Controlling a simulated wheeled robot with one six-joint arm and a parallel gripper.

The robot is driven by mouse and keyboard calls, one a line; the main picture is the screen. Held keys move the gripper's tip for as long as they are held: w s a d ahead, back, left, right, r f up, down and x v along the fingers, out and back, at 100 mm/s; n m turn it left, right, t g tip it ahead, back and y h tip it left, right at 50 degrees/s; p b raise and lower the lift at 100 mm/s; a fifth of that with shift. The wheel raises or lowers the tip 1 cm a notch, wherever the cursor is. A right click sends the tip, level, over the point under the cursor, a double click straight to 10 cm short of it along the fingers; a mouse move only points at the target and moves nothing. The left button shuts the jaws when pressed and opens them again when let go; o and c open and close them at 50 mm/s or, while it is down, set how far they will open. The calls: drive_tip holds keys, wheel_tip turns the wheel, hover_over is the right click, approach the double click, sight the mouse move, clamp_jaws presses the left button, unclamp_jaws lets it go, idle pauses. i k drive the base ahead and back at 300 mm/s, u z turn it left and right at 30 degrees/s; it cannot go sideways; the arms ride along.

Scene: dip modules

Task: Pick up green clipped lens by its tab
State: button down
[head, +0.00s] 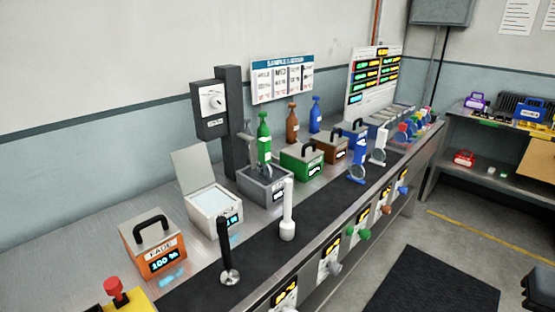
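I cannot make out a green clipped lens for certain. Small red, blue and green items (408,131) cluster at the far end of the long bench, too small to tell apart. Nearer, a clear ring-shaped lens hangs upright in a blue clip (357,163) on the bench's dark strip. Another ring-shaped piece with a white clip (378,145) stands just beyond it. My gripper is not in view.
The long metal bench (90,262) holds an orange box (168,262), an open white box (209,226), a green box (300,173) and bottles. A black-handled tool (224,250) and a white one (287,215) stand on the dark strip. Knobs line the front edge.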

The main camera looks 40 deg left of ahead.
sight(264, 143)
drive_tip(key=u, duration=1.25)
